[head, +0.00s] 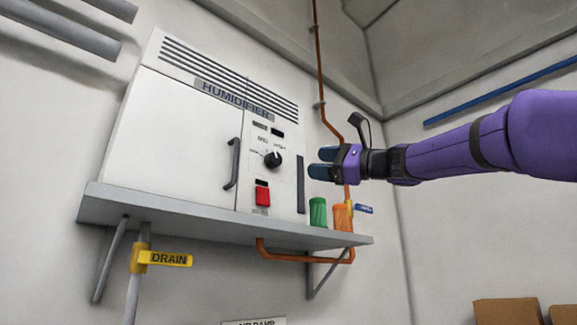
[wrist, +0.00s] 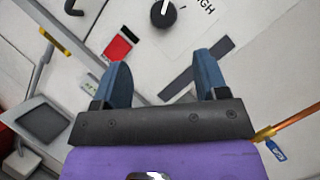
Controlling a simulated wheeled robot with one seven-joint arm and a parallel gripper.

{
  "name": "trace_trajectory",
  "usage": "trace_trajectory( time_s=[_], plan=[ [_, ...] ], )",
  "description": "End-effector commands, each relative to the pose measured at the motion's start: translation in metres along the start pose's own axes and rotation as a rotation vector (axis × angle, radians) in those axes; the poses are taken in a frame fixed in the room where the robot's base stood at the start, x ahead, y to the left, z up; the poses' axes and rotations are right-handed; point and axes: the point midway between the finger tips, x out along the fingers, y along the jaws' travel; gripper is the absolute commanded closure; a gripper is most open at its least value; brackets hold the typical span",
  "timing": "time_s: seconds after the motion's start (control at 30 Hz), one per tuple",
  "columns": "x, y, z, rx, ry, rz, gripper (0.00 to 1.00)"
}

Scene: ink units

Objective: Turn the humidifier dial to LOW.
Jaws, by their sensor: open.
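The humidifier (head: 185,130) is a white cabinet on a grey wall shelf. Its round black dial (head: 273,160) is on the right-hand panel, with small LOW, MED and HIGH labels around it. In the wrist view the dial (wrist: 163,13) is partly cut off at the top edge, with a white mark on it. I cannot tell for certain which label the mark points to. My gripper (head: 322,163) is open and empty, to the right of the dial and apart from it. The wrist view shows its two blue fingers (wrist: 162,82) spread, with the panel beyond them.
A red switch (head: 262,193) is below the dial, and a dark vertical strip (head: 301,185) is to its right. A door handle (head: 233,163) sticks out on the left. Green (head: 318,212) and orange (head: 342,218) containers stand on the shelf (head: 215,230) below my gripper. An orange pipe (head: 319,70) runs up the wall.

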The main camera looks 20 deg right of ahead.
Motion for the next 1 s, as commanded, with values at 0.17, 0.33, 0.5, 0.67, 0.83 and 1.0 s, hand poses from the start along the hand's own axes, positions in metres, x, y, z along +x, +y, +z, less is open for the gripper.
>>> trace_trajectory(
  time_s=[0.17, 0.33, 0.5, 0.67, 0.83, 1.0],
  plan=[
    [0.011, -0.005, 0.002, 0.012, -0.012, -0.010, 0.33],
    [0.037, -0.004, 0.002, 0.010, -0.011, -0.008, 0.33],
    [0.068, -0.004, 0.002, 0.010, -0.011, -0.007, 0.33],
    [0.091, -0.004, 0.002, 0.010, -0.010, -0.007, 0.33],
    [0.104, -0.004, 0.003, 0.009, -0.009, -0.008, 0.33],
    [0.109, -0.004, 0.003, 0.009, -0.009, -0.008, 0.33]
  ],
)
